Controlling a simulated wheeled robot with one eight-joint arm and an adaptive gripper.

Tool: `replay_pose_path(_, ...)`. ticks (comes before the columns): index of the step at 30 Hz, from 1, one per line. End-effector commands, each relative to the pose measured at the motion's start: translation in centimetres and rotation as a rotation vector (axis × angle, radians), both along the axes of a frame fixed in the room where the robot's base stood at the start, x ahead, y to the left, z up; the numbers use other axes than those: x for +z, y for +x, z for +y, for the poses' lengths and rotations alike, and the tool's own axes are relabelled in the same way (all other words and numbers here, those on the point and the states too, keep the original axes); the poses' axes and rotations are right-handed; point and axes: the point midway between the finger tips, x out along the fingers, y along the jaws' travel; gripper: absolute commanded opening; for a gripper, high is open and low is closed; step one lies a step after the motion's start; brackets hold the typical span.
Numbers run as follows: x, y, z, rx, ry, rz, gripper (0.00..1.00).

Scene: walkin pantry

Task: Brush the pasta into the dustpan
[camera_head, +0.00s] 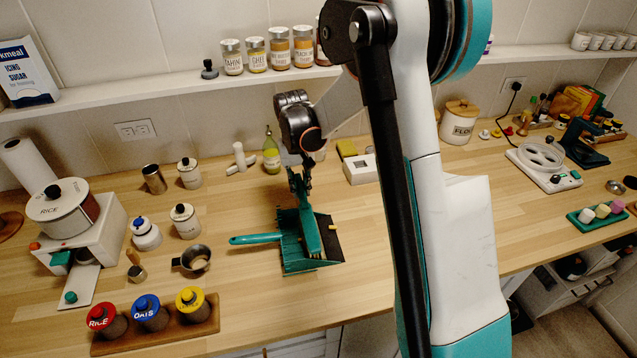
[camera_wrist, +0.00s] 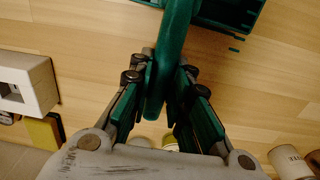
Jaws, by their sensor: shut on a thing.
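My gripper (camera_head: 301,187) is above the wooden counter, shut on the handle of a green brush (camera_head: 310,236). The brush handle also shows between the fingers in the wrist view (camera_wrist: 174,50). The brush points down, with its head over the teal dustpan (camera_head: 292,262). I cannot tell whether the bristles touch the pan. The dustpan lies on the counter with its handle to the left and a dark inside. A small yellowish bit, perhaps pasta (camera_head: 333,227), shows at the right of the brush. Other pasta cannot be made out; the brush and arm hide part of the pan.
A metal cup (camera_head: 195,260), white canisters (camera_head: 185,221) and a rack of coloured-lid jars (camera_head: 150,315) stand left of the dustpan. A green bottle (camera_head: 271,154) and white box (camera_head: 360,169) stand behind. Counter in front of the dustpan is clear. A shelf (camera_head: 160,87) runs above.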

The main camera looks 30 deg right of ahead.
Motion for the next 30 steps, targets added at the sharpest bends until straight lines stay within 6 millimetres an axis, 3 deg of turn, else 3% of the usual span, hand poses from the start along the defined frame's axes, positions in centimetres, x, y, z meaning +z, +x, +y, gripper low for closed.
replay_pose_path(4,0.2,0.6,2.6,0.003,0.000,0.000,0.00)
replay_pose_path(12,5.8,0.4,1.6,-0.001,-0.001,0.001,0.00)
replay_pose_path(21,8.3,-0.4,-1.5,-0.001,-0.001,0.001,0.00)
replay_pose_path(30,8.9,-0.5,-2.2,0.000,-0.001,0.000,0.00)
